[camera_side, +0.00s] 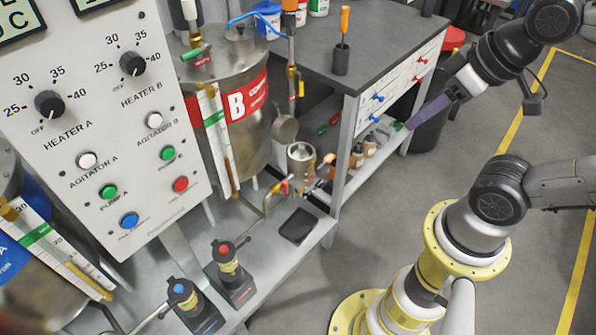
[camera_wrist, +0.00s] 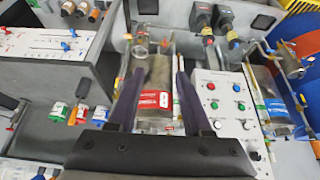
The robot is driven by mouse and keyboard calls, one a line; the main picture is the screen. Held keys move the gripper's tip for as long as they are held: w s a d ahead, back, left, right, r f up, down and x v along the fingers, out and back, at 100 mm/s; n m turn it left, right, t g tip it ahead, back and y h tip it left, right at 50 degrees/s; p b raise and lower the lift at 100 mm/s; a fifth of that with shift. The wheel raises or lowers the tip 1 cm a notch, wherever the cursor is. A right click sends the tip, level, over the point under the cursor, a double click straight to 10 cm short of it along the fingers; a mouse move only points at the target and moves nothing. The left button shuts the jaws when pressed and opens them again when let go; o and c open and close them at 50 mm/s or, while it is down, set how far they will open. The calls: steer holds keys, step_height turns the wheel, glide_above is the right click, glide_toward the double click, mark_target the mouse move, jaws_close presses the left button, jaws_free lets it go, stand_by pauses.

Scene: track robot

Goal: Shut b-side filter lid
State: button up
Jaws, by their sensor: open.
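The B-side filter is a small metal cylinder (camera_side: 301,162) at the foot of the steel tank marked B (camera_side: 240,108). A round grey piece that looks like its lid (camera_side: 284,128) is tilted up behind the cylinder, whose round top shows uncovered. In the wrist view the red-labelled tank (camera_wrist: 155,98) lies between my fingers, and small round filter parts (camera_wrist: 140,52) show beyond it, too small to tell apart. My gripper (camera_side: 410,126) is open and empty, well right of the filter by the bench. Its two purple fingers (camera_wrist: 160,68) are spread in the wrist view.
The dark-topped bench (camera_side: 345,60) with a lower shelf of small bottles (camera_side: 364,152) stands between my gripper and the filter. An orange-handled screwdriver (camera_side: 344,22) stands on it. The control panel (camera_side: 95,120) is at left. Pumps (camera_side: 228,268) stand in front. Floor around my base is clear.

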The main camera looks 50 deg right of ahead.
steer(key=shift+w, duration=0.1)
steer(key=shift+c, duration=1.1)
steer(key=w, duration=0.1)
steer(key=w+r, duration=0.1)
steer(key=shift+w+d+r, duration=0.1)
steer(key=shift+w+r, duration=0.1)
steer(key=shift+w, duration=0.2)
steer(key=c, duration=0.5)
steer(key=shift+g, duration=0.4)
steer(key=w, duration=0.3)
steer(key=w+r, duration=0.1)
steer(key=w, duration=0.2)
steer(key=w+d, duration=0.1)
steer(key=w, duration=0.2)
steer(key=shift+d+r, duration=0.1)
steer(key=shift+r, duration=0.3)
jaws_close()
steer(key=g, duration=0.2)
glide_above(280, 121)
steer(key=w+d, duration=0.1)
steer(key=d, duration=0.4)
steer(key=s+f+x, duration=0.1)
steer(key=s+x, duration=0.2)
steer(key=x, duration=0.8)
steer(key=s+x, duration=0.2)
steer(key=x, duration=1.9)
